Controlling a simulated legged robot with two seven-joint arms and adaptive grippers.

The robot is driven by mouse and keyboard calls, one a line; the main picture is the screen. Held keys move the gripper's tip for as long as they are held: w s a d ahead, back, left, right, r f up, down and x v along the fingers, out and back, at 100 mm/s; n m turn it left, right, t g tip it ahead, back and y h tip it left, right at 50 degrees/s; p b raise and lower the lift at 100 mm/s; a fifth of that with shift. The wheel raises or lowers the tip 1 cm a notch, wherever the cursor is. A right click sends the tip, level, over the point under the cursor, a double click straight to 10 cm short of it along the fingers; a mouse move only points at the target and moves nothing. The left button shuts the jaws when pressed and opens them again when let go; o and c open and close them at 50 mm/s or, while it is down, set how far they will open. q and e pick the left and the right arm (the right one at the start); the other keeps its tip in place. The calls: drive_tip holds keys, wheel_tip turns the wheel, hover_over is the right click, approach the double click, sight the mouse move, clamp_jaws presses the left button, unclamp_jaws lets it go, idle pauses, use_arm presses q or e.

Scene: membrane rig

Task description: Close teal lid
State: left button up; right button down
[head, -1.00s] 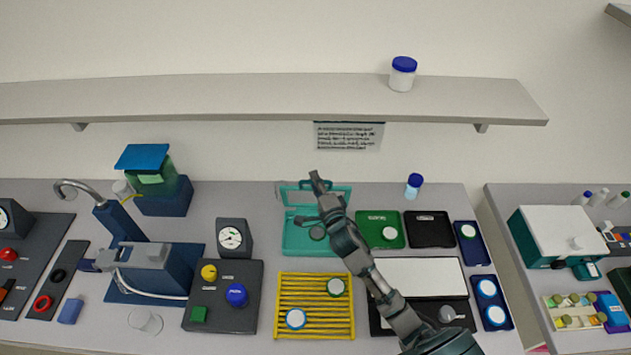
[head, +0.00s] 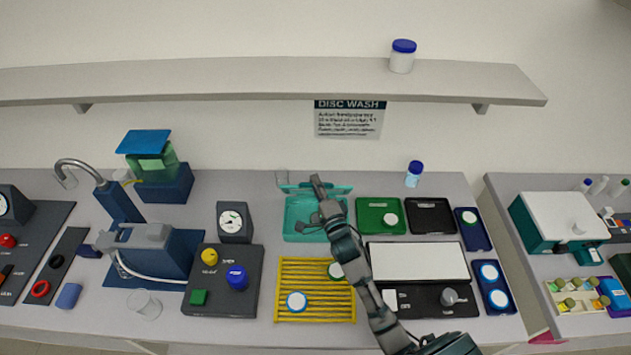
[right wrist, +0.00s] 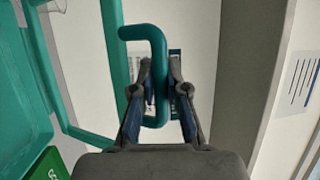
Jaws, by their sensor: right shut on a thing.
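The teal box (head: 290,232) stands open at the middle of the bench in the head view. Its teal lid (head: 342,189) is raised at the box's back edge and looks nearly edge-on. My right gripper (head: 318,183) reaches over the box to the lid. In the right wrist view, the fingers of my right gripper (right wrist: 161,88) are closed around the teal hooked handle (right wrist: 158,50) of the lid. The lid frame (right wrist: 112,35) shows beside it at left. My arm hides part of the box's inside. My left gripper is out of view.
A green tray (head: 369,222) and black tray (head: 431,216) sit right of the box. A yellow rack (head: 315,300) with discs is in front, and a gauge (head: 232,222) stands left. A blue-capped bottle (head: 414,175) stands at the back right. A shelf (head: 250,82) hangs above.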

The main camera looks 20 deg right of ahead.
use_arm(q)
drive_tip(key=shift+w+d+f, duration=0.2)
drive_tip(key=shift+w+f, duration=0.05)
use_arm(e)
drive_tip(key=s+a+f, duration=0.2)
drive_tip(key=s+f, duration=0.4)
drive_tip(key=f, duration=0.1)
drive_tip(key=shift+a, duration=0.4)
drive_tip(key=c, duration=1.4)
unclamp_jaws()
drive_tip(key=shift+s, duration=0.1)
drive_tip(key=shift+c, duration=0.2)
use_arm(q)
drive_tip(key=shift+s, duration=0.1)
use_arm(e)
drive_tip(key=shift+a, duration=0.1)
